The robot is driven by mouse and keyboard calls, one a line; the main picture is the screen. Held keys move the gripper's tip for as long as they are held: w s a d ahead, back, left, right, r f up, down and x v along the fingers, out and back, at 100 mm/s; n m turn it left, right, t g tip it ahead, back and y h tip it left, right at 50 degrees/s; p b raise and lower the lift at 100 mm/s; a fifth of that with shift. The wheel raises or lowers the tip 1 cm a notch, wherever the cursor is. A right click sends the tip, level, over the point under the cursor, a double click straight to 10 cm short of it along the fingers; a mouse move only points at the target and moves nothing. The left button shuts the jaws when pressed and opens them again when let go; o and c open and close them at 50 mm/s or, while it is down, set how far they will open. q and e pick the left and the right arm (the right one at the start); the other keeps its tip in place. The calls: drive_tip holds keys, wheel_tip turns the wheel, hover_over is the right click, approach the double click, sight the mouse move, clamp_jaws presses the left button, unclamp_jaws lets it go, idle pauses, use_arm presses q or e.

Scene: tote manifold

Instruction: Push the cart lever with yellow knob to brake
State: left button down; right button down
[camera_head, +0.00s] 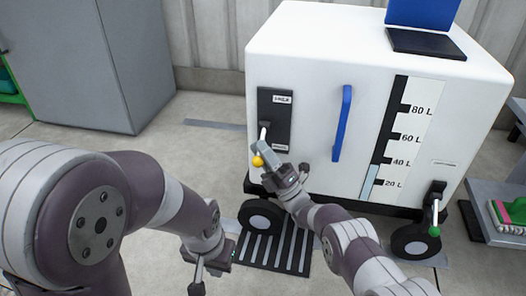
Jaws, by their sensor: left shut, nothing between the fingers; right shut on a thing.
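The white cart (330,50) stands ahead. On its front left is a black lever plate (280,108) with small labels at top and bottom, too small to read surely. A pale lever (264,131) comes out of it, and its yellow knob (258,161) sits low, just below the plate's bottom edge. My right gripper (263,150) is shut on the lever at the knob, hiding part of the lever. My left gripper (197,280) is shut and empty, low near the bottom edge, apart from the cart.
A blue handle (343,123) and a level scale (402,130) are right of the lever. A second lever with a green knob (434,231) is at the cart's lower right. A grey cabinet (90,60) stands at left. A floor grate (272,248) lies by the front wheel (260,216).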

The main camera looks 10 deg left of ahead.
drive_tip(key=shift+s+a+f, duration=0.25)
drive_tip(key=shift+s+f, duration=0.05)
drive_tip(key=shift+f, duration=0.2)
drive_tip(key=c, duration=1.1)
unclamp_jaws()
drive_tip(key=shift+r, duration=0.2)
drive_tip(key=shift+d+r, duration=0.1)
drive_tip(key=shift+d, duration=0.15)
drive_tip(key=p+v, duration=0.5)
drive_tip(key=v, duration=0.7)
drive_tip(key=shift+f+p, duration=0.3)
drive_tip(key=shift+d, duration=0.15)
